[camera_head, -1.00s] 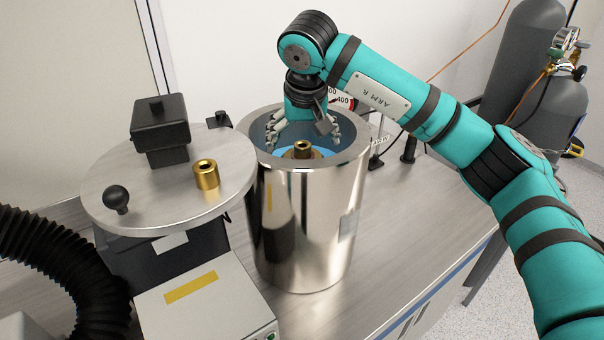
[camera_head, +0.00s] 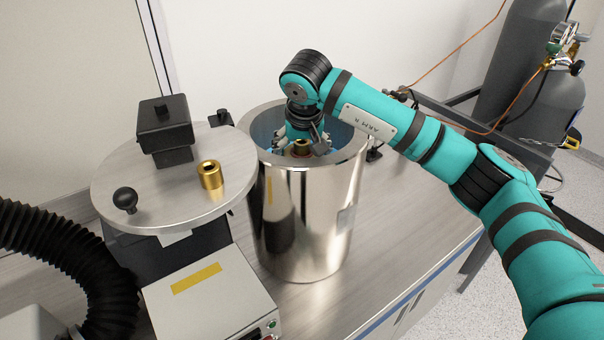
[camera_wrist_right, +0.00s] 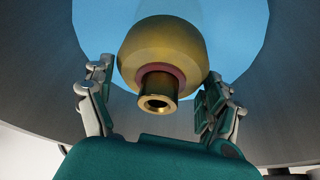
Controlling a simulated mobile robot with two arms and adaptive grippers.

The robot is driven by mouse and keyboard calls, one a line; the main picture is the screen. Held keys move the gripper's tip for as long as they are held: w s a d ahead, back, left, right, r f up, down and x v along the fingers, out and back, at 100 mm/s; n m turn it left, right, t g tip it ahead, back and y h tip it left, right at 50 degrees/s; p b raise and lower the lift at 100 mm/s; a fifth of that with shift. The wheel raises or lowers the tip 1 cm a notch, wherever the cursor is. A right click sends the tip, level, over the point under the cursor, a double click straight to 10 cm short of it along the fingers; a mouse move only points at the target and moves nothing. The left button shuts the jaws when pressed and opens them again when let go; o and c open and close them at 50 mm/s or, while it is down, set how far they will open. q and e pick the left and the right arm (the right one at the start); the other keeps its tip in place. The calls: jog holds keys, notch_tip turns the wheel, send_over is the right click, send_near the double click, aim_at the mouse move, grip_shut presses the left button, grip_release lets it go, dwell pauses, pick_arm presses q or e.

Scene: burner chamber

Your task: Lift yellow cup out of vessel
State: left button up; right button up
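In the right wrist view the cup (camera_wrist_right: 160,50) is a rounded gold body with a reddish ring and a short hollow neck facing the camera. My right gripper (camera_head: 297,149) reaches down into the vessel mouth. In the wrist view the right gripper (camera_wrist_right: 159,72) is open, with fingers on both sides of the cup and a narrow gap at the left. My left gripper is not in view.
A round metal plate (camera_head: 140,200) left of the vessel carries a black block (camera_head: 165,130), a black knob (camera_head: 125,198) and a small brass piece (camera_head: 210,174). A black ribbed hose (camera_head: 60,255) and grey box (camera_head: 215,305) are in front. The bench right of the vessel is mostly clear.

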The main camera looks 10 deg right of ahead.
jog(key=c, duration=0.7)
jog(key=shift+w+r, duration=0.1)
jog(key=shift+c, duration=0.4)
jog(key=shift+r+b, duration=0.35)
jog(key=shift+r, duration=0.3)
notch_tip(320, 180, up, 8)
jog(key=shift+f+b, duration=0.25)
jog(key=shift+b, duration=1)
notch_tip(320, 180, up, 17)
jog(key=p, duration=1.1)
